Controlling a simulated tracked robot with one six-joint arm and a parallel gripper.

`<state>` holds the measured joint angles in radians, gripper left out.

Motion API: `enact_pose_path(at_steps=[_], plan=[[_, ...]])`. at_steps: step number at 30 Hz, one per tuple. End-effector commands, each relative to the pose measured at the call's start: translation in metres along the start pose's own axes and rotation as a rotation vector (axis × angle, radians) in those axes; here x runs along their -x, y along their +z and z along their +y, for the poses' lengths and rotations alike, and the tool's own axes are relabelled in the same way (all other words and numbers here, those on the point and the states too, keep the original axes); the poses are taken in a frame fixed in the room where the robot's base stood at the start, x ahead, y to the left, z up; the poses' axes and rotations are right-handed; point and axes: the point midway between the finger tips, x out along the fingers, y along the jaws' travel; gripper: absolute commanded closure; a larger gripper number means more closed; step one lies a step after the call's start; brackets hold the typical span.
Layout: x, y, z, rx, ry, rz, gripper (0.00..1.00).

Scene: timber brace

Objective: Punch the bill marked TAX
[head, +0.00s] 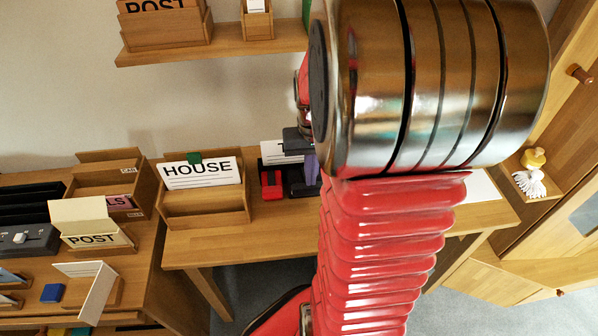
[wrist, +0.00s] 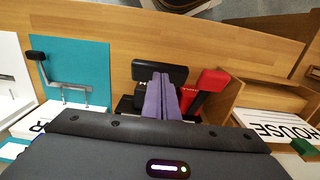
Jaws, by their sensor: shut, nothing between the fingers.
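A white bill (head: 271,150) stands behind the desk's punch area in the head view; only a letter like T shows, the rest hidden by my arm. A black punch-like device (wrist: 150,71) sits on the desk in the wrist view. My gripper (wrist: 163,92) has purple fingers, shut and empty, over this black device; whether they touch it I cannot tell. The fingers also show in the head view (head: 311,168), partly behind my arm. A red device (wrist: 211,82) stands beside the black one, and also shows in the head view (head: 271,184).
A wooden holder (head: 206,209) carries a HOUSE bill (head: 200,173). A POST bill (head: 91,240) is in a box at left. A teal board (wrist: 84,65) with a metal clip lies left in the wrist view. Bare desk (head: 215,248) shows in front.

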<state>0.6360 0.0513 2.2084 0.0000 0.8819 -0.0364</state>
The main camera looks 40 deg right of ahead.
Motion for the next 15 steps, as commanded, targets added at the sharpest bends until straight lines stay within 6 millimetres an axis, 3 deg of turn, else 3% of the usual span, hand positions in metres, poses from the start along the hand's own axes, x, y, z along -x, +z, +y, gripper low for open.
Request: enact_pose_path(at_steps=[15], plan=[[-0.0092,0.0003,-0.0001,0.0,0.0,-0.002,1.0]])
